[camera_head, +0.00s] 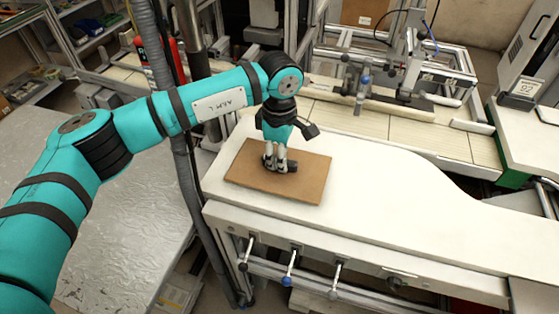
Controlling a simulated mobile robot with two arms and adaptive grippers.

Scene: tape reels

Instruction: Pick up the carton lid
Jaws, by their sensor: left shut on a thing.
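The carton lid (305,184) is a flat brown rectangular panel on the near-left part of the white worktop. My left gripper (279,168) comes down over the middle of it from the teal left arm. Its fingers are shut at the lid's upper surface. The exact spot where the fingers hold the lid is hidden by the fingers themselves. The lid looks flat, and I cannot tell whether it touches the worktop or is slightly above it. My right gripper is not in view.
The white worktop (400,215) is bare to the right of the lid. A metal conveyor fixture (430,85) stands behind it. A silver sheet-topped table (130,240) is at the left. Levers with knobs (288,270) hang under the worktop's front edge. A red cylinder (147,62) stands behind my arm.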

